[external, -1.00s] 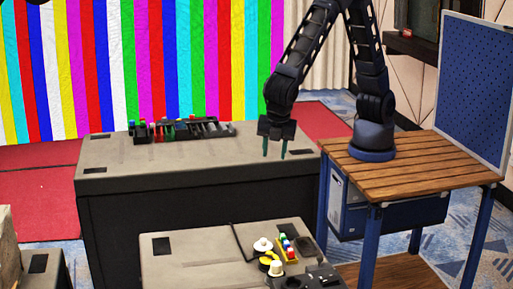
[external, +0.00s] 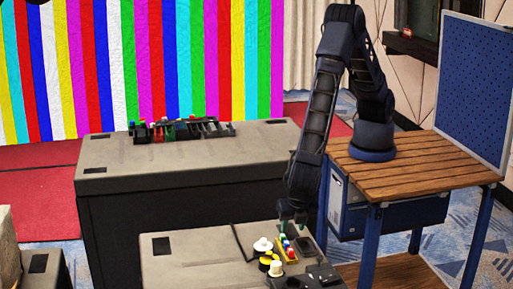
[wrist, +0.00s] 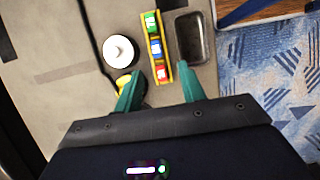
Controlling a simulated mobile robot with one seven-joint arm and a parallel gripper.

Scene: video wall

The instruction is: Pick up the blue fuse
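The blue fuse (wrist: 156,47) sits in a narrow yellow holder (wrist: 168,62), between a green fuse (wrist: 152,22) and a red fuse (wrist: 162,74). The holder also shows on the front grey case in the external view (external: 292,259), where the blue fuse (external: 286,244) is small. My gripper (wrist: 161,76) is open and empty, pointing down over the front case. In the wrist view its teal fingertips lie on either side of the holder's red end, and the blue fuse is just beyond them. I cannot tell the height of the fingertips above the fuses.
A white round knob (wrist: 118,50) stands left of the holder, with a yellow part (wrist: 124,84) near the left finger. A dark cable runs further left. A recessed grey tray (wrist: 193,38) lies right of the holder. A rack of coloured parts (external: 180,129) stands on the back case (external: 190,160).

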